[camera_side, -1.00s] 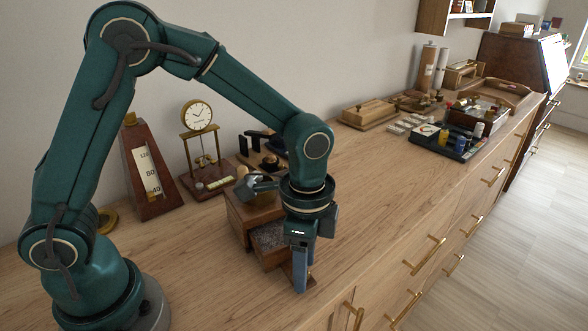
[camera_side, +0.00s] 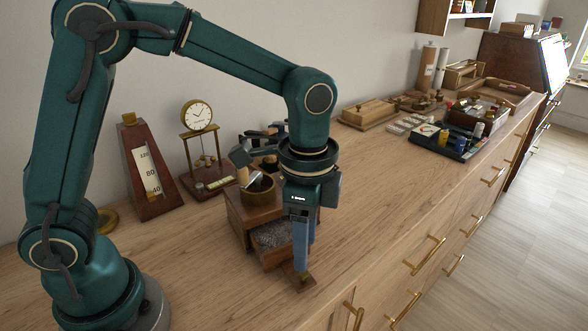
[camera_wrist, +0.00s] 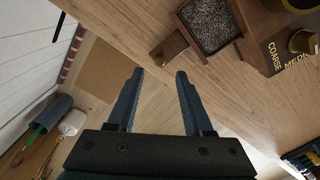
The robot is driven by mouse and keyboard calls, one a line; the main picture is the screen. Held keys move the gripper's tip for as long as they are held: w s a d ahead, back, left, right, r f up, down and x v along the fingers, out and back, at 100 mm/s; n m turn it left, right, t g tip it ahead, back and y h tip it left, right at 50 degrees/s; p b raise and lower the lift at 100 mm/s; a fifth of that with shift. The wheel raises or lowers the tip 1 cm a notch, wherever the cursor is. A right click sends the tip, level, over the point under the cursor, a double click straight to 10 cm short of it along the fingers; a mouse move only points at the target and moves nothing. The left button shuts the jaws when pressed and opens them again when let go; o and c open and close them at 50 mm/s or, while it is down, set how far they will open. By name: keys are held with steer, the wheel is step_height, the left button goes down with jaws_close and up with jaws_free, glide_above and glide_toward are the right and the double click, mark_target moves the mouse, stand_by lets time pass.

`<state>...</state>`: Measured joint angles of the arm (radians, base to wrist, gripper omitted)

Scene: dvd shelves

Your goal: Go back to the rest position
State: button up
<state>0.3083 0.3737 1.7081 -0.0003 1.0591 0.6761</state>
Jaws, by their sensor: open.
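My gripper (camera_wrist: 158,75) is open and empty in the wrist view, with its two blue-grey fingers apart over the counter's front edge. In the side view my gripper (camera_side: 302,262) points down above the counter, in front of a wooden box (camera_side: 236,222). The box has a drawer (camera_side: 268,256) of dark grains pulled out, which also shows in the wrist view (camera_wrist: 209,22). A small wooden block with a brass knob (camera_side: 299,278) is at the drawer's front, just below the fingers; it shows in the wrist view too (camera_wrist: 168,49). The fingers partly hide this area in the side view.
A metronome (camera_side: 150,175) and a brass clock (camera_side: 198,117) stand behind the box. A dark tray of bottles (camera_side: 445,142) and a wooden case (camera_side: 368,112) are farther right. The wooden counter (camera_side: 380,190) between is clear.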

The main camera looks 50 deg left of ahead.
steer(key=shift+w+a+r, duration=0.15)
steer(key=shift+r, duration=0.05)
step_height(320, 180, up, 5)
steer(key=a+n+t, duration=0.1)
steer(key=a+t, duration=0.1)
steer(key=s+a+r+n+t, duration=0.1)
steer(key=s+a+n+t, duration=0.2)
steer(key=s+a+n, duration=0.3)
steer(key=s+n, duration=0.4)
steer(key=shift+s+r+t, duration=0.15)
steer(key=shift+s+t, duration=0.05)
steer(key=shift+t, duration=0.1)
steer(key=shift+a, duration=0.1)
stand_by(0.7)
